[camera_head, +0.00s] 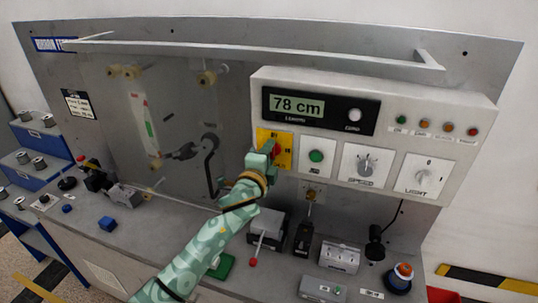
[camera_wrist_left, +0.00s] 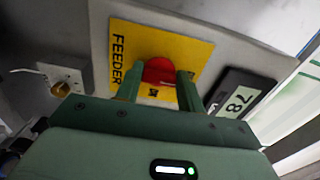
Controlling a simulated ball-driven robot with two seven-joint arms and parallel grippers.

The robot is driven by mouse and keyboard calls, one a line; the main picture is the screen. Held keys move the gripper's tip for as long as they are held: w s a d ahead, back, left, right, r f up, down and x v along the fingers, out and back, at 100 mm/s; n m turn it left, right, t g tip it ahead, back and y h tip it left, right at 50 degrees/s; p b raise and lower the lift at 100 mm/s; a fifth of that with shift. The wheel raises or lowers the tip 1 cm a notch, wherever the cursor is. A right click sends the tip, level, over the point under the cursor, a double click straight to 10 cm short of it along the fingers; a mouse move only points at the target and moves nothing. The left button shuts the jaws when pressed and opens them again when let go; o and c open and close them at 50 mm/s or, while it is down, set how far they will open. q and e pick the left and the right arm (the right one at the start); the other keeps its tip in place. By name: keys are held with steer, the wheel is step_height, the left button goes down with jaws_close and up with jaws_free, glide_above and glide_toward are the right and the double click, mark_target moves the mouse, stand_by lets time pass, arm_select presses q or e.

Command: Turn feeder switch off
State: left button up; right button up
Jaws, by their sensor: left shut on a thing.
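The feeder switch is a red knob on a yellow plate on the control panel. In the head view the red knob (camera_head: 276,150) is partly hidden by my left gripper (camera_head: 268,149), which reaches it from below. In the left wrist view the red knob (camera_wrist_left: 159,71) sits between the two green fingers of my left gripper (camera_wrist_left: 159,84), which are shut on it. The yellow plate (camera_wrist_left: 200,50) reads "FEEDER". The knob's pointer and exact setting are hard to make out. My right gripper is not in view.
Right of the plate are a green button (camera_head: 316,156), the speed dial (camera_head: 365,164) and the light dial (camera_head: 424,178). The display (camera_head: 297,105) reads 78 cm. A long rail (camera_head: 250,50) crosses above. Several small fixtures stand on the bench below.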

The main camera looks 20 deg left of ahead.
arm_select(q)
steer(key=shift+f, duration=0.1)
steer(key=o, duration=1)
steer(key=shift+a, duration=0.1)
steer(key=shift+s, duration=0.1)
steer(key=s, duration=1.6)
steer(key=shift+a+b, duration=0.3)
steer(key=shift+b, duration=0.05)
steer(key=shift+s, duration=0.1)
